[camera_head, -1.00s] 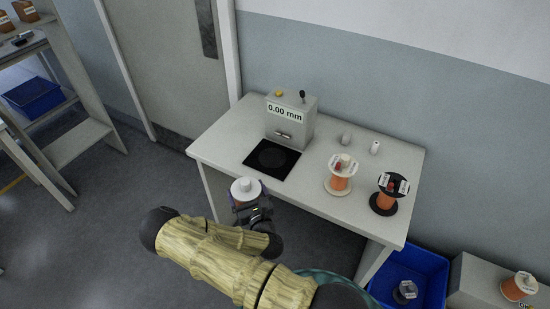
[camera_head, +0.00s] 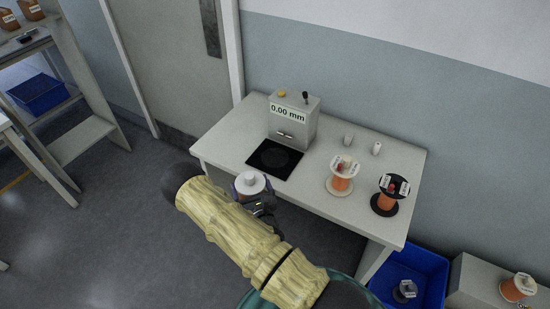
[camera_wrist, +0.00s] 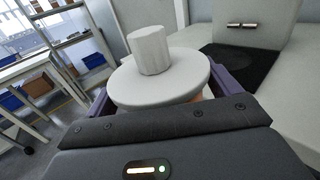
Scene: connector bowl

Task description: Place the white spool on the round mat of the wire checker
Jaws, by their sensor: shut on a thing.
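A white spool (camera_head: 251,183) with a round flange and a short white knob on top is in my gripper (camera_head: 256,194), upright, at the front edge of the table. In the wrist view the spool (camera_wrist: 160,80) sits between the purple fingers of my gripper (camera_wrist: 165,100), which is shut on it. The wire checker (camera_head: 292,122) is a grey box reading 0.00 mm. Its dark square pad with the round mat (camera_head: 274,158) lies in front of it, empty, just beyond the spool. The pad (camera_wrist: 240,62) also shows at the right of the wrist view. The spool's lower part is mostly hidden.
On the table (camera_head: 222,140), a white-flanged copper spool (camera_head: 341,183) and a black-flanged copper spool (camera_head: 386,201) stand to the right. Two small white cylinders (camera_head: 376,148) stand behind them. A blue bin (camera_head: 425,270) is on the floor at lower right.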

